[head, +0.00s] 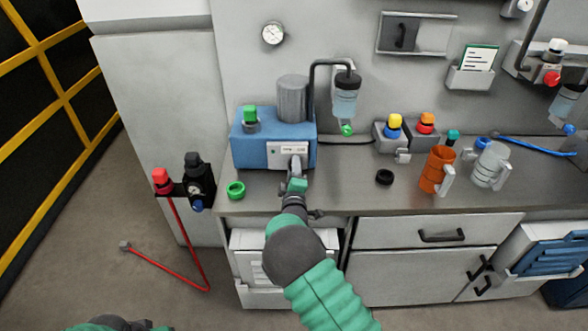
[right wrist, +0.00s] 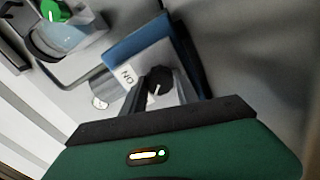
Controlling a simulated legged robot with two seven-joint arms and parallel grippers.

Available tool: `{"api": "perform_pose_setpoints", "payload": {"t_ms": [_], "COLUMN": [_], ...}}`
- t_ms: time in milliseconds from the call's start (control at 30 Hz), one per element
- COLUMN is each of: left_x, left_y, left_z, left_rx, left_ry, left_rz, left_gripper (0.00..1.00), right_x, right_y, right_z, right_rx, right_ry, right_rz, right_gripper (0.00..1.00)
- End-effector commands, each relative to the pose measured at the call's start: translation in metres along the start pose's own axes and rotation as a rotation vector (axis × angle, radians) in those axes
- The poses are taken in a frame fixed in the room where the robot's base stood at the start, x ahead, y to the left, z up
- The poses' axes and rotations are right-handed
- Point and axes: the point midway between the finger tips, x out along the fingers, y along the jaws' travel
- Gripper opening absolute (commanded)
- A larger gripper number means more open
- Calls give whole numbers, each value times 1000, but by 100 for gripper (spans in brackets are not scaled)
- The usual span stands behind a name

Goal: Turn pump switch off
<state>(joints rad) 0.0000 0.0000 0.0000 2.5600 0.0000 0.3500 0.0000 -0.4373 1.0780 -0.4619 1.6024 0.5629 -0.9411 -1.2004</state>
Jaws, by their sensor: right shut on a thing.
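The pump (head: 250,152) is a blue box with a grey cylinder and a green knob on top, at the left end of the counter. A pale switch panel (head: 275,152) is on its front. My right gripper (head: 297,170) reaches up to this panel and covers part of it. In the right wrist view, the black switch knob (right wrist: 158,80) sits between the fingers, beside a white label reading "ON" (right wrist: 127,75). The right gripper is shut on this knob. The knob's exact angle is hard to read.
A green ring (head: 236,190) and a black ring (head: 384,177) lie on the counter. An orange jug (head: 436,170) and a clear jug (head: 490,166) stand at right. A bottle (head: 346,98) hangs behind the pump. A red-handled valve (head: 162,181) sits left of the counter.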

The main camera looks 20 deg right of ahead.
Motion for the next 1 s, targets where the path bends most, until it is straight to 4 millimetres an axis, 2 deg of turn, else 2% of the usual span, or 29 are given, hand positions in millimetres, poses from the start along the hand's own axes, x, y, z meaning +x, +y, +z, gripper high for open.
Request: {"api": "perform_pose_setpoints", "payload": {"t_ms": [300, 733, 767, 900, 1000], "left_x": [0, 0, 0, 0, 0], "left_y": [0, 0, 0, 0, 0], "left_z": [0, 0, 0, 0, 0], "left_rx": [0, 0, 0, 0, 0], "left_ry": [0, 0, 0, 0, 0], "left_rz": [0, 0, 0, 0, 0], "left_gripper": [36, 36, 36, 36, 36], "right_x": [-1, -1, -1, -1, -1], "right_y": [-4, -5, -5, -4, -3], "right_z": [-2, -2, -2, -1, -1], "right_rx": [-89, -99, -99, -98, -97], "right_ry": [3, 3, 3, 3, 2], "right_rz": [-7, -9, -9, -7, -5], "right_gripper": [0, 0, 37, 55, 57]}}
